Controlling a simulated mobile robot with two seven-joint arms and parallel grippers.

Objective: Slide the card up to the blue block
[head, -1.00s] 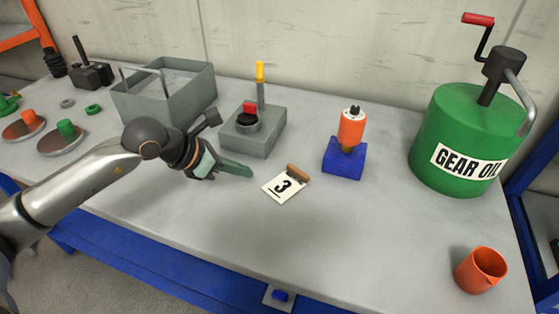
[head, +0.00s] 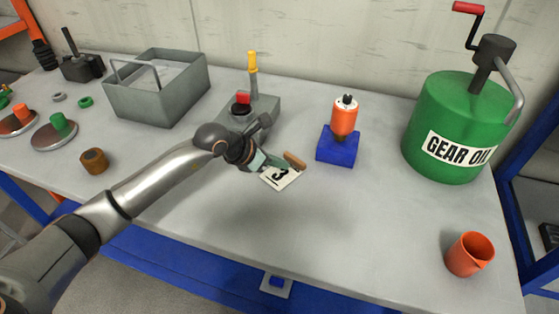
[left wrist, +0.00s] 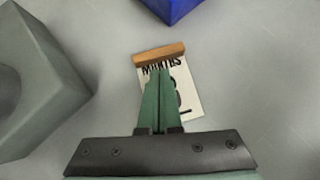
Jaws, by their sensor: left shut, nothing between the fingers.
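The card (head: 283,179) is white with a black 3 and lies flat on the table, with a brown wooden bar (head: 295,161) along one end. In the left wrist view, the card (left wrist: 188,98) lies under my fingers and part of its print is hidden. My left gripper (head: 281,163) is shut and empty, its green fingertips over the card close to the wooden bar; I cannot tell if they touch it. The blue block (head: 337,150) stands to the right of the card with a gap between, and holds an orange bottle. It also shows at the top of the left wrist view (left wrist: 174,8). My right gripper is out of view.
A grey block with a red button (head: 262,110) stands behind my gripper. A green gear oil can (head: 440,115) and an orange cup (head: 469,254) are at the right. A grey bin (head: 165,105) stands back left. The table front is clear.

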